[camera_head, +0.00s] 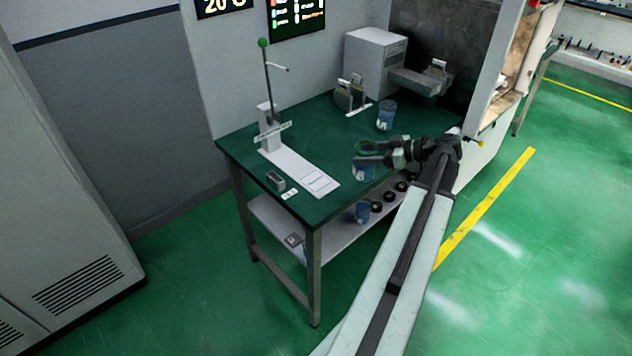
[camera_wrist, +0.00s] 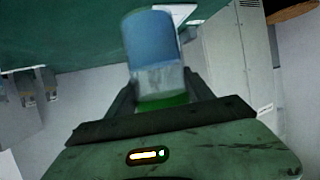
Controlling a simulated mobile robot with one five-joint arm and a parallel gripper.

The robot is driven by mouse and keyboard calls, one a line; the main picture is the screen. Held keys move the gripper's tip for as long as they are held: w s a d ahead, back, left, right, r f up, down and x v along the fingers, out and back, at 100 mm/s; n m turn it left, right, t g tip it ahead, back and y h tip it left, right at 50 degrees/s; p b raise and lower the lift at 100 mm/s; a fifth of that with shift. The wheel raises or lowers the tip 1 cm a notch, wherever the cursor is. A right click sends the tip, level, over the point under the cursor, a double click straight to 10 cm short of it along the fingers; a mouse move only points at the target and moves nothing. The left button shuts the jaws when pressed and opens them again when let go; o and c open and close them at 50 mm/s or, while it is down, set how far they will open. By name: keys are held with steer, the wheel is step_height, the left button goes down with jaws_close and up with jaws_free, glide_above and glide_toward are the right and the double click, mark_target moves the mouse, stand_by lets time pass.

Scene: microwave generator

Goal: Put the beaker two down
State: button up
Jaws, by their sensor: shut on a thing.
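My gripper (camera_head: 368,154) is shut on a blue, clear-walled beaker (camera_head: 363,173), over the right front part of the green table (camera_head: 225,142). In the wrist view the same beaker (camera_wrist: 152,45) sits between my fingers (camera_wrist: 158,100), with a green patch at its near end. I cannot tell whether it touches the tabletop. A second blue beaker (camera_head: 386,115) with a white label stands farther back on the table. A third blue beaker (camera_head: 362,211) is on the lower shelf. The labels are too small to read, so I cannot tell which is beaker two.
A white stand with a rod (camera_head: 268,112) and a flat white base (camera_head: 300,172) takes up the left of the table. A small grey block (camera_head: 276,181) lies at the front left. A white box (camera_head: 375,60) stands at the back. Several black round things sit on the lower shelf (camera_head: 275,218).

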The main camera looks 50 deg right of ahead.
mark_target(365, 147)
steer(key=w+d, duration=0.1)
steer(key=d, duration=0.1)
steer(key=w+d, duration=0.1)
steer(key=shift+w+d+f, duration=0.3)
steer(key=shift+d, duration=0.1)
steer(key=shift+a, duration=0.25)
steer(key=w+a+f+b, duration=0.1)
steer(key=w+a+b, duration=0.1)
steer(key=w+a, duration=0.1)
steer(key=w+a+f+b, duration=0.1)
steer(key=w+a+f, duration=0.1)
steer(key=w+a, duration=0.2)
steer(key=w+a+f+b, duration=0.2)
steer(key=w+a, duration=0.2)
steer(key=shift+f+b, duration=0.2)
steer(key=shift+b, duration=0.15)
steer(key=shift+r, duration=0.25)
steer(key=shift+f, duration=0.2)
steer(key=o, duration=1.7)
